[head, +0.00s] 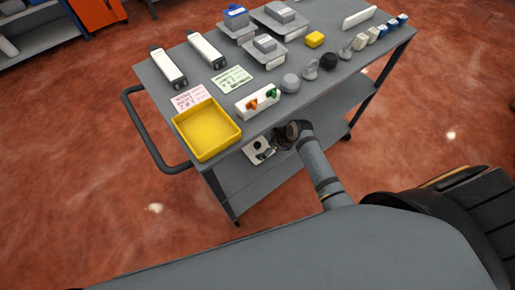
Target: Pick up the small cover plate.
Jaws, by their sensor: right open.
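A thin white plate (359,18) stands at the far right of the grey cart top; I cannot tell whether it is the small cover plate. Three flat grey trays with grey block-like parts stand along the back: one with a blue top piece (236,22), one at the back (281,15) and one nearer (265,46). My left gripper is not in view.
The cart top (225,62) also holds a yellow bin (206,131), two white dispensers (205,50), a green card (232,79), a white holder with orange and green pieces (257,102), a yellow block (314,39), grey and black knobs and several small bottles. A handle (136,118) juts out left.

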